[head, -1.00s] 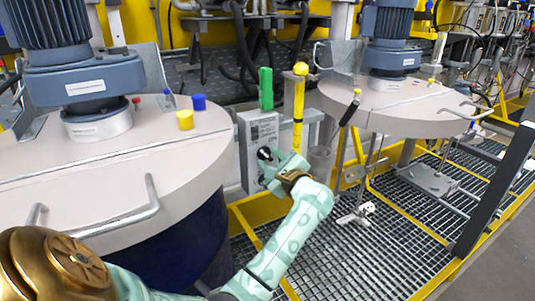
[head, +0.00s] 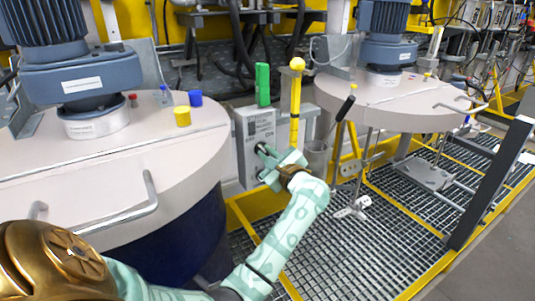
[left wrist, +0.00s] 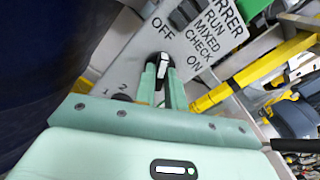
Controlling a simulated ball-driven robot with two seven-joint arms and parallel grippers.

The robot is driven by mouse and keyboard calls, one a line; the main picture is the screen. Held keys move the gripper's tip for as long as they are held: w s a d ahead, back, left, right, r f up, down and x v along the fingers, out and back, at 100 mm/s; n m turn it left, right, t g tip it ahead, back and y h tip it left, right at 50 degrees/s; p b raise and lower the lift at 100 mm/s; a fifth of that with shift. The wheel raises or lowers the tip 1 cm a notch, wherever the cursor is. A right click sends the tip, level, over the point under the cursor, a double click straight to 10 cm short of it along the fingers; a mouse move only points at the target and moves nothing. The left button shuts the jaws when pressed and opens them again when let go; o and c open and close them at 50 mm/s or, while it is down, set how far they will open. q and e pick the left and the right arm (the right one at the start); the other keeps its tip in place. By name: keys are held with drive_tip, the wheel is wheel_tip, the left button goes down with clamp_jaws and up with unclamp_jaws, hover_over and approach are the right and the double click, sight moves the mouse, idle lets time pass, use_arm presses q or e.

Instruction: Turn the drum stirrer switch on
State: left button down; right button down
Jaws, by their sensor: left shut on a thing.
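The stirrer switch box is a grey panel (head: 258,125) between the two drums. In the left wrist view the panel (left wrist: 198,38) carries printed words, among them OFF, RUN, MIXED, CHECK and ON. Its switch is a black knob with a white strip (left wrist: 163,66), below the OFF print. My left gripper (head: 264,153) is at the panel's front face, its pale green fingers shut on the knob, one on each side in the left wrist view (left wrist: 161,80). The fingers partly hide the knob. My right gripper is not in view.
A large drum lid (head: 110,165) with a handle and motor stands left; a second drum lid (head: 400,100) stands right. A green block (head: 263,84) tops the panel, and a yellow-headed post (head: 296,80) stands beside it. Metal grating covers the floor at right.

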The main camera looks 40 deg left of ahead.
use_arm(q)
drive_tip(key=m+p, duration=0.1)
drive_tip(key=m, duration=0.1)
drive_tip(key=shift+r+m, duration=0.1)
drive_tip(key=shift+m, duration=0.2)
drive_tip(key=m+p, duration=0.2)
drive_tip(key=m, duration=0.1)
drive_tip(key=shift+m, duration=0.3)
drive_tip(key=m+p, duration=0.3)
drive_tip(key=m, duration=0.1)
drive_tip(key=shift+m+p, duration=0.8)
drive_tip(key=shift+m, duration=1.1)
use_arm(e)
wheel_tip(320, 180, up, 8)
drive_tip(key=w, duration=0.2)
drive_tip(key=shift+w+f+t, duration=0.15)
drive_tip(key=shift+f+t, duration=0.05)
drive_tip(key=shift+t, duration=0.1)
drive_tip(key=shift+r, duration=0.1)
use_arm(q)
drive_tip(key=c, duration=1.5)
unclamp_jaws()
drive_tip(key=shift+o, duration=0.2)
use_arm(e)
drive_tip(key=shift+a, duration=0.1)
